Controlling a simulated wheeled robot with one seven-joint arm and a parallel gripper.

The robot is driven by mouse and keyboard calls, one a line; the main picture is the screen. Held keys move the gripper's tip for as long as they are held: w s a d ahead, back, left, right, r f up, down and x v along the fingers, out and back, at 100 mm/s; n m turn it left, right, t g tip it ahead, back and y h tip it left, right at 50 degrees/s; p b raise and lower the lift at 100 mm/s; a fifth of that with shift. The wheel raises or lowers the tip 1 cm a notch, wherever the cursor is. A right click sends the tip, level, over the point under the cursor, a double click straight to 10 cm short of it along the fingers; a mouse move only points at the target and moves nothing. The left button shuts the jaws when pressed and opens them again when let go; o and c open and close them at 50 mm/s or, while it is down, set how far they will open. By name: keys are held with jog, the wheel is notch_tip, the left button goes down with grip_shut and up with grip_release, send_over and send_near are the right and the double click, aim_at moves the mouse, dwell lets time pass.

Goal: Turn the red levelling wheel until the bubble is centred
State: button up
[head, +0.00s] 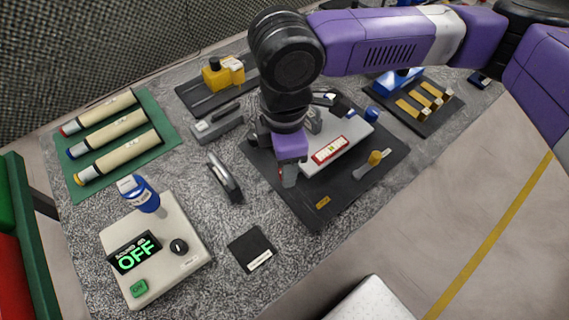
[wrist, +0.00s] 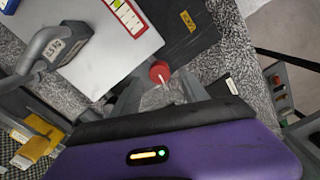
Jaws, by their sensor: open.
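The red levelling wheel (wrist: 160,72) shows at the near corner of the light grey plate (wrist: 95,45) in the wrist view. In the head view only a red sliver shows beside my gripper (head: 289,178). My gripper also shows in the wrist view (wrist: 162,88), its jaws open, with the wheel between or just beyond the fingertips; contact cannot be told. The red-framed level (head: 330,150) lies on the plate (head: 352,136); part of it shows in the wrist view (wrist: 128,14). Its bubble is too small to place.
A grey-handled tool (head: 225,178), a black pad (head: 251,247) and an OFF display box (head: 185,258) lie left.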

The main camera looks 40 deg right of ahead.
notch_tip(320, 180, up, 6)
jog(key=shift+f, duration=0.15)
dwell(0.6)
